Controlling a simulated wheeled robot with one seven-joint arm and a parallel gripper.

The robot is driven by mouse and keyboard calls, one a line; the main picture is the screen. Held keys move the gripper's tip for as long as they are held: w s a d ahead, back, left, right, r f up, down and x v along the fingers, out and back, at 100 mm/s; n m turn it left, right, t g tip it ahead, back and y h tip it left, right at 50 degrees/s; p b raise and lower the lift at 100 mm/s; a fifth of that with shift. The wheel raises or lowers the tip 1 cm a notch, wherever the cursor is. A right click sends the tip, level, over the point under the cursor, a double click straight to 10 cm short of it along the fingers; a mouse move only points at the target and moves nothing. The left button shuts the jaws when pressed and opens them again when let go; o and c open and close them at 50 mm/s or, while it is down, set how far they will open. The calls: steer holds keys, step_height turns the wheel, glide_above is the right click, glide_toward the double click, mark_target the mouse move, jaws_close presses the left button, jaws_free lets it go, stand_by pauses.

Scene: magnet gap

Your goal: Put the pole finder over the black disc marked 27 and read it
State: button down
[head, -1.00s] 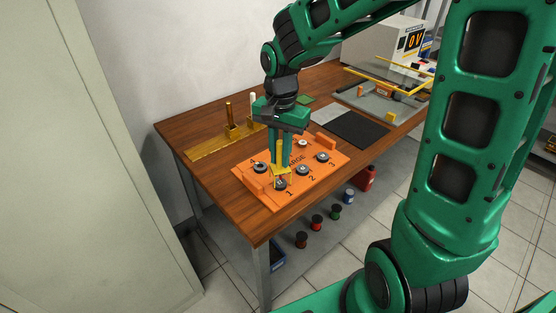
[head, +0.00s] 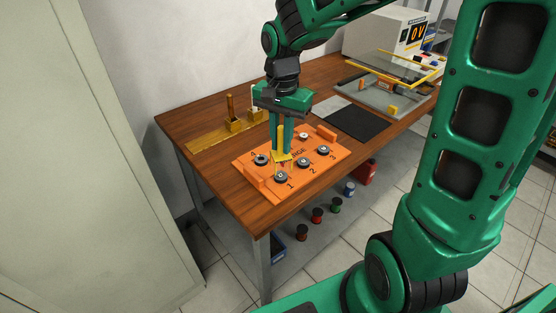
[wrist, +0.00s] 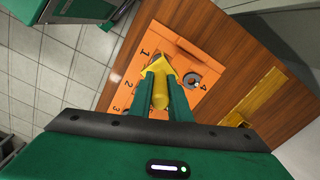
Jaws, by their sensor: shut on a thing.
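My gripper (head: 282,148) is shut on the yellow pole finder (head: 281,156), which it holds upright above the orange board. The finder also shows between the fingers in the wrist view (wrist: 160,88). Dark discs sit on the board by painted numbers: one by 1 (head: 281,177), one by 2 (head: 302,170), one by 3 (head: 323,150) and one by 4 (head: 261,159). The finder's foot is behind the disc by 1 in the head view, apparently clear of it. The marks on the discs are too small to read, so I cannot tell which is 27.
The orange board (head: 252,177) lies near the wooden table's front edge. A brass-coloured strip with upright holders (head: 205,145) is at the left, a black mat (head: 355,121) to the right. A grey device with a glass cover (head: 385,90) stands further back.

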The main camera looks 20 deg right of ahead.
mark_target(282, 126)
steer(key=shift+r, duration=1.95)
